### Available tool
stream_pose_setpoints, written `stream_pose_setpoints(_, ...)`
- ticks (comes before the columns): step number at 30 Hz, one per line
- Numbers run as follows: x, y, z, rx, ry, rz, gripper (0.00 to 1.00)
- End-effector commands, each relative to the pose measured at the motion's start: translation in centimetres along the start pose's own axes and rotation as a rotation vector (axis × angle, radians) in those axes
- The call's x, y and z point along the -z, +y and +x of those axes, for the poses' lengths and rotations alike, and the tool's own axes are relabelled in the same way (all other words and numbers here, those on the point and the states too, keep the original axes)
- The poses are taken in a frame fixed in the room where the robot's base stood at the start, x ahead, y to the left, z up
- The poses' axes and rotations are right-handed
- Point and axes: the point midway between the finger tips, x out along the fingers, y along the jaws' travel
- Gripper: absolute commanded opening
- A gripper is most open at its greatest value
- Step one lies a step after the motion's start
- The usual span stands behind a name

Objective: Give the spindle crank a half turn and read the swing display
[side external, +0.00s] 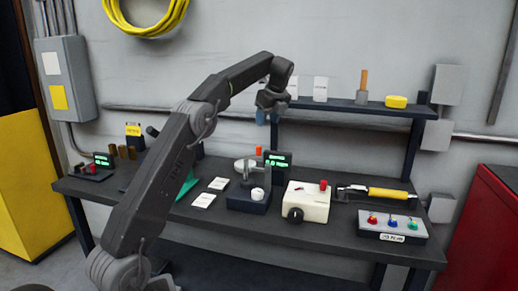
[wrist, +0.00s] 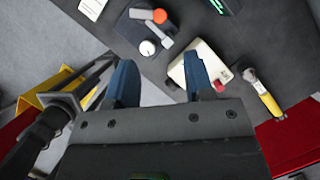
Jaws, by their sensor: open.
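A dark-based device (side external: 248,200) stands at the middle of the bench, with an upright post and a white knob (side external: 257,193). What looks like the spindle crank is its grey arm with an orange end (wrist: 160,16), seen in the wrist view. A small black display with green characters (side external: 277,163) stands just behind the device; its text is too small to read. It shows partly at the top edge of the wrist view (wrist: 218,5). My gripper (wrist: 159,68) is open and empty, its blue fingers apart. It is raised well above the bench, clear of the device.
A cream box with a black knob and red button (side external: 306,203) sits right of the device. Beyond are a yellow-handled tool (side external: 388,194) and a button panel (side external: 392,227). A shelf (side external: 350,106) rises behind. White cards (side external: 203,200) lie left.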

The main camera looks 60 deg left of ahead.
Motion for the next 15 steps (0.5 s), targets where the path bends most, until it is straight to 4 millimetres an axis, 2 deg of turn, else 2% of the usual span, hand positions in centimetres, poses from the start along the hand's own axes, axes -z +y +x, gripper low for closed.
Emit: stream_pose_setpoints(15,0.1,0.1,9.7,-0.002,0.002,-0.003,0.48)
